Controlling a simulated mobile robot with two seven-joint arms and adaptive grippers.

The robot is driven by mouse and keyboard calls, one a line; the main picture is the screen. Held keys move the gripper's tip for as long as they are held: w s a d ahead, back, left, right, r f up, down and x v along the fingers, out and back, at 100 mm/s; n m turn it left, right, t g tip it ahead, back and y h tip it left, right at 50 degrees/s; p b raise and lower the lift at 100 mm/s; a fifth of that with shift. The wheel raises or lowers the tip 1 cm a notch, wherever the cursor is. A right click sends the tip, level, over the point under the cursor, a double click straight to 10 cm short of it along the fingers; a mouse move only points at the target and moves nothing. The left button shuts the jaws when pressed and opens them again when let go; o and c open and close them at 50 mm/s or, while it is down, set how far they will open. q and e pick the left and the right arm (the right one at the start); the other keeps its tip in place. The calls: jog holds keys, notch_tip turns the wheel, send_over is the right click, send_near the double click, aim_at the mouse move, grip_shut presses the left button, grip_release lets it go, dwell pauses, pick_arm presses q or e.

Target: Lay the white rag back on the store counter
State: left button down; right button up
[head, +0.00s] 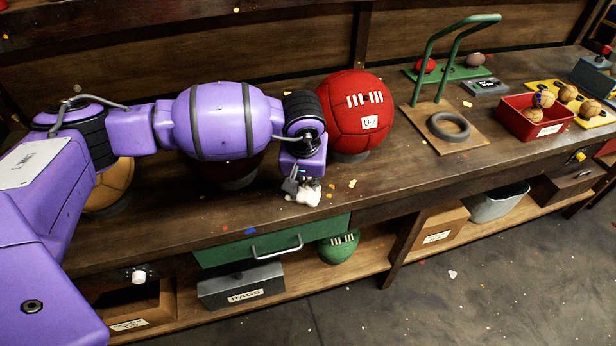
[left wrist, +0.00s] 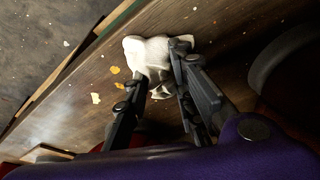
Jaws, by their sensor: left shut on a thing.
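The white rag (head: 303,193) is a small crumpled bundle at the tip of my left gripper (head: 299,186), over the front part of the wooden store counter (head: 400,170). In the left wrist view the rag (left wrist: 150,52) sits between and beyond the two dark fingers of the left gripper (left wrist: 160,80). The left gripper is shut on the rag. The rag is at or just above the counter surface; I cannot tell whether it touches. My right gripper is not in view.
A red ball (head: 355,112) marked D-2 stands on a ring just behind the rag. Below are a green drawer (head: 270,243) and a grey box labelled RAGS (head: 240,288). A board with a dark ring (head: 448,127) and a red bin (head: 535,118) stand farther right. The counter's front middle is clear.

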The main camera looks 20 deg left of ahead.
pick_arm(q)
jog(key=c, duration=1.5)
grip_release()
jog(key=shift+o, duration=0.2)
